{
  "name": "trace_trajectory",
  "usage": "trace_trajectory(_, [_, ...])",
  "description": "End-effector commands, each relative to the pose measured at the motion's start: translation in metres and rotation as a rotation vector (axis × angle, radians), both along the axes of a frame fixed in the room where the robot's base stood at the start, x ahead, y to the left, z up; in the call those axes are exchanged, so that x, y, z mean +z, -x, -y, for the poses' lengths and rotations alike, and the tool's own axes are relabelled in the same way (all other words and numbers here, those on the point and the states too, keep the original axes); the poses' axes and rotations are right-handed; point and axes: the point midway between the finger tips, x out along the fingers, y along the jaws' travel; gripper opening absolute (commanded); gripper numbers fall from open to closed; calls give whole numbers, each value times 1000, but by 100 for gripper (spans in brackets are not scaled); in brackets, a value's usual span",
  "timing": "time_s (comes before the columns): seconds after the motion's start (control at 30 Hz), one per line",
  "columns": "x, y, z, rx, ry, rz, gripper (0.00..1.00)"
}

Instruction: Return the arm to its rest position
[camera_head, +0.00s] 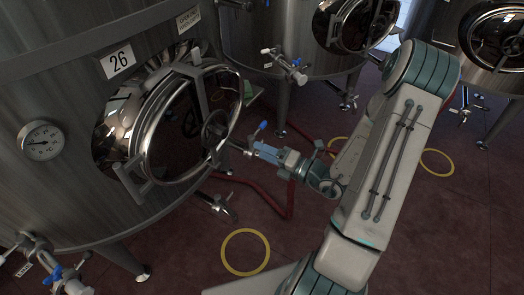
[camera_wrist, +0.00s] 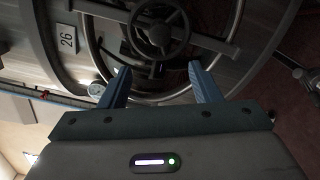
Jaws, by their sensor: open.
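My arm (camera_head: 385,165) reaches from the lower right up and then down to the left. My gripper (camera_head: 250,148) is in front of the round hatch of the steel tank, close to its handwheel (camera_head: 214,132). In the wrist view the two blue fingers of my gripper (camera_wrist: 162,85) stand wide apart with nothing between them. The handwheel (camera_wrist: 158,32) is beyond the fingertips there. I cannot tell the exact gap between fingertips and wheel.
The tank with plate 26 (camera_head: 119,61) fills the left, with a gauge (camera_head: 41,141) and valves (camera_head: 60,280). More tanks (camera_head: 290,35) stand behind. Red hose (camera_head: 270,200) and yellow rings (camera_head: 245,252) lie on the dark red floor. The floor at right is mostly clear.

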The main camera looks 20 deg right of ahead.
Motion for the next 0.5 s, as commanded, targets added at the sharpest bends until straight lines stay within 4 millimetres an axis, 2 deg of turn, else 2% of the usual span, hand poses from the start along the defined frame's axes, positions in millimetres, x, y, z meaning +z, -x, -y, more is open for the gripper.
trace_trajectory(0.4, [0,0,0,0,0,0,57])
trace_trajectory(0.5, [12,6,-18,99,95,61,57])
